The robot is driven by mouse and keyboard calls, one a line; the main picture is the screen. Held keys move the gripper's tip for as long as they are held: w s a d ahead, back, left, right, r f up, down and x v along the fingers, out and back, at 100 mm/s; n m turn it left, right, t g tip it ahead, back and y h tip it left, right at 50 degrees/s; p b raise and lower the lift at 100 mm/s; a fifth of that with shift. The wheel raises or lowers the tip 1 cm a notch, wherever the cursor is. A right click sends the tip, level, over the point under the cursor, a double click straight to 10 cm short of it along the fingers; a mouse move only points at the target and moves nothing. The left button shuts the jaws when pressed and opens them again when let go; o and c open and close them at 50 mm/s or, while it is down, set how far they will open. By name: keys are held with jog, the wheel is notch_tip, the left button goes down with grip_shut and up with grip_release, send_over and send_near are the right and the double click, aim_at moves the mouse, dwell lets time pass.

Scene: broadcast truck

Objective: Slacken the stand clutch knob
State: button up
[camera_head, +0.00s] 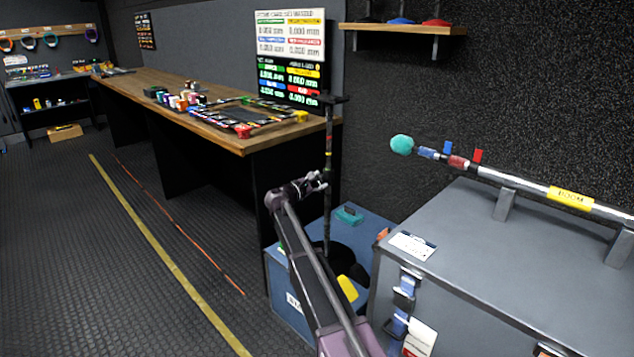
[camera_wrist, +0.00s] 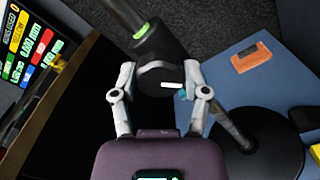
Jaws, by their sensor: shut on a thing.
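The stand is a thin dark upright pole (camera_head: 328,135) with a short bar at its top, in front of the workbench's end. In the wrist view the pole (camera_wrist: 122,12) carries a green band, and its round dark base (camera_wrist: 265,155) is at the lower right. The clutch knob (camera_wrist: 158,76) is a black round part with a white mark, on the dark clutch body. My gripper (camera_wrist: 160,82) has a finger on either side of the knob and is shut on it. In the head view my gripper (camera_head: 318,182) is at the pole, and the knob is too small to make out.
A wooden workbench (camera_head: 255,143) with a mixing panel stands behind and left. A blue case (camera_head: 283,275) lies under the stand. A large grey case (camera_head: 500,265) with a boom pole (camera_head: 525,184) on supports fills the right. The floor at left is open.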

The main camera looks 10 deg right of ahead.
jog(key=shift+s+d+n, duration=0.15)
jog(key=shift+n, duration=1.15)
jog(key=o, duration=1.1)
jog(key=shift+o, duration=0.2)
jog(key=shift+a, duration=0.25)
jog(key=v, duration=1.1)
jog(key=shift+s+a, duration=0.2)
jog(key=shift+a, duration=0.05)
